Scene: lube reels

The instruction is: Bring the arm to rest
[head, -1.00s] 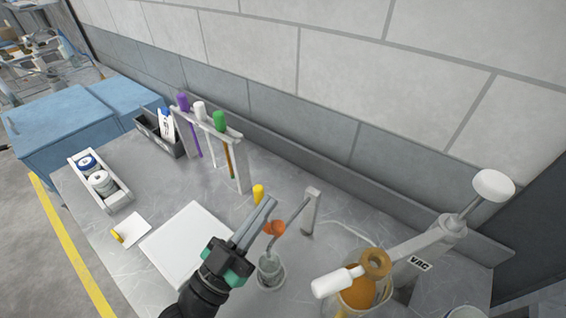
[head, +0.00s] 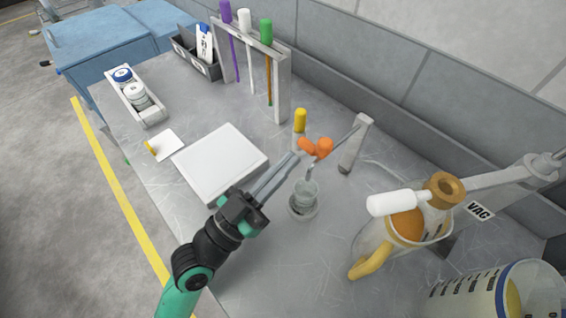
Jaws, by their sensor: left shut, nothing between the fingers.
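My left gripper (head: 291,160) shows in the middle of the head view, its arm coming in from the lower left. Its long grey fingers are together with nothing between them. The fingertips are above the bench, between the white square plate (head: 222,163) and a small glass cup (head: 305,195) on a round base. An orange-ended piece (head: 317,148) appears just beyond the fingertips in the picture; I see no grip on it. My right gripper is not in view.
A rack (head: 283,85) holds purple, white and green-handled tools at the back. A glass flask (head: 405,225) with a VAC-labelled arm and a graduated beaker (head: 500,295) stand at the right. A bottle tray (head: 130,98) is at the left.

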